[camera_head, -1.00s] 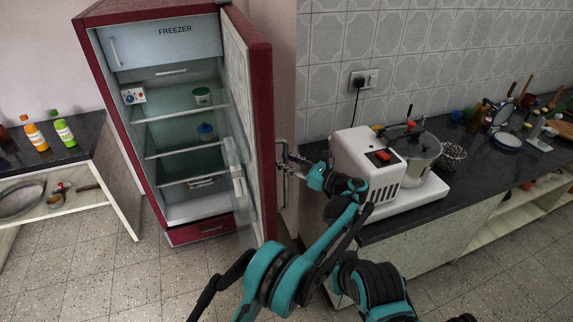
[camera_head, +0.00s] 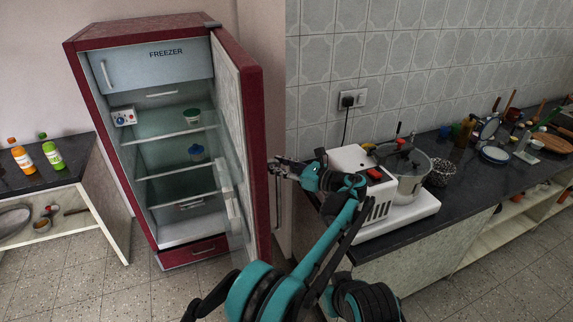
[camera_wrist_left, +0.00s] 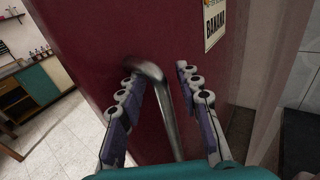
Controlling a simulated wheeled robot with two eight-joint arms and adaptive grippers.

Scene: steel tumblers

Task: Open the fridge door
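The red fridge (camera_head: 85,75) stands at the left of the head view. Its door (camera_head: 252,130) is swung wide open toward me, baring the shelves and freezer compartment. The metal door handle (camera_wrist_left: 170,105) shows in the left wrist view on the red outer face. My left gripper (camera_head: 276,167) is at the door's outer side in the head view. In the left wrist view its fingers (camera_wrist_left: 158,80) are apart, one on each side of the handle bar; I see no firm grip. My right gripper is not in view.
A dark counter (camera_head: 465,160) with a white mixer machine (camera_head: 350,158) stands right of the door, close to my left arm. Inside the fridge are a white tub (camera_head: 192,117) and a blue jar (camera_head: 196,153). Bottles stand on the left counter (camera_head: 75,155). Tiled floor is free in front.

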